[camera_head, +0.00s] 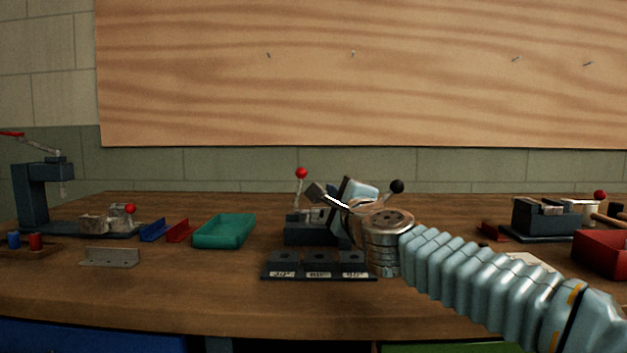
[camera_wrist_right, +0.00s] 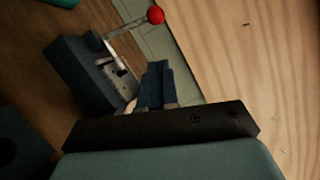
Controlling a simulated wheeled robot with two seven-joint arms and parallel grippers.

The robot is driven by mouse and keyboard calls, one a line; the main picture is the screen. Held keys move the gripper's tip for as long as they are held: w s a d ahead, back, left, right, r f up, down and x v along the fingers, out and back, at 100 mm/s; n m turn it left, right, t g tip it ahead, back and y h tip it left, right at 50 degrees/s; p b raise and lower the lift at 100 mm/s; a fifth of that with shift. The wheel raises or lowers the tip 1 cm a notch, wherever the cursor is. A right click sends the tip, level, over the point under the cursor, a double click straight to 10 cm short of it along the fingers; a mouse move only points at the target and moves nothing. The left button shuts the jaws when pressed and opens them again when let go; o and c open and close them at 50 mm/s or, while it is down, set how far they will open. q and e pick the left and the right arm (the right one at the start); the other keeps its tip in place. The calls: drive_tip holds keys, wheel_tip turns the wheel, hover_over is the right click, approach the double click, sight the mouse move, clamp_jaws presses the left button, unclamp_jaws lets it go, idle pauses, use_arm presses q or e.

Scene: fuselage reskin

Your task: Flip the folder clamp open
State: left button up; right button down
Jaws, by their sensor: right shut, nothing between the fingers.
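The folder (camera_head: 305,232) is a dark block near the middle of the bench. Its clamp lever (camera_head: 299,193) stands nearly upright with a red ball (camera_head: 301,173) on top. In the right wrist view the folder (camera_wrist_right: 80,75), pale lever (camera_wrist_right: 125,30) and red ball (camera_wrist_right: 156,15) show at upper left. My right gripper (camera_head: 317,192) is shut and empty, just right of the lever in the head view. Its fingers (camera_wrist_right: 157,72) show apart from the red ball in the wrist view. My right wrist hides the folder's right side. My left gripper is not in view.
A black stand with angle labels (camera_head: 318,272) sits in front of the folder. A black ball knob (camera_head: 397,186) shows behind my right wrist. A green tray (camera_head: 224,231) is left, a red bin (camera_head: 601,253) far right. A press (camera_head: 35,195) stands far left.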

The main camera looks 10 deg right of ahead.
drive_tip(key=w, duration=0.1)
drive_tip(key=w+a+r+p, duration=0.1)
drive_tip(key=w, duration=0.1)
drive_tip(key=w+a, duration=0.1)
drive_tip(key=shift+w+a+r+p, duration=0.1)
drive_tip(key=shift+w+r+p, duration=0.15)
drive_tip(key=shift+w+p, duration=0.15)
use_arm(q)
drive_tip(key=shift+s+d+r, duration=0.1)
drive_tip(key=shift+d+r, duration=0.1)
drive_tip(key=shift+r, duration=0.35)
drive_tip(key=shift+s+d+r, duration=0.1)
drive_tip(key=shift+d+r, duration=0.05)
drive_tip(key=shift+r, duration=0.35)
use_arm(e)
drive_tip(key=shift+w+a, duration=0.35)
drive_tip(key=shift+r, duration=0.1)
